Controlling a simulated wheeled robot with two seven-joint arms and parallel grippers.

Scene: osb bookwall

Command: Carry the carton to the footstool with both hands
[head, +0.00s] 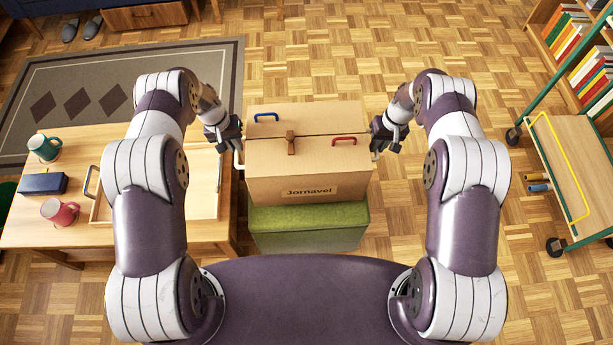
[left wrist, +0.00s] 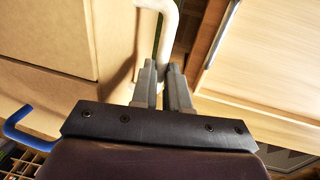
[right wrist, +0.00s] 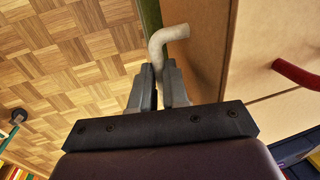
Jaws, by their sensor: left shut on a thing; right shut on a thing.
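The carton (head: 265,185) is a brown box labelled "Jornavel", with a blue handle (head: 266,116) and a red handle (head: 344,140) on top. The green footstool (head: 310,238) shows below the carton's near edge in the head view. The carton is level over it; I cannot tell whether they touch. My left gripper (head: 237,150) is shut on the pale side handle at the carton's left, seen in the left wrist view (left wrist: 163,40). My right gripper (head: 376,148) is shut on the matching right side handle, seen in the right wrist view (right wrist: 160,45).
A wooden table (head: 50,225) stands close on the left, with a tray (head: 207,205), a teal mug (head: 45,148), a red mug (head: 58,211) and a dark blue box (head: 43,184). A green-framed cart (head: 565,175) and bookshelf are at right. Parquet floor beyond the carton is clear.

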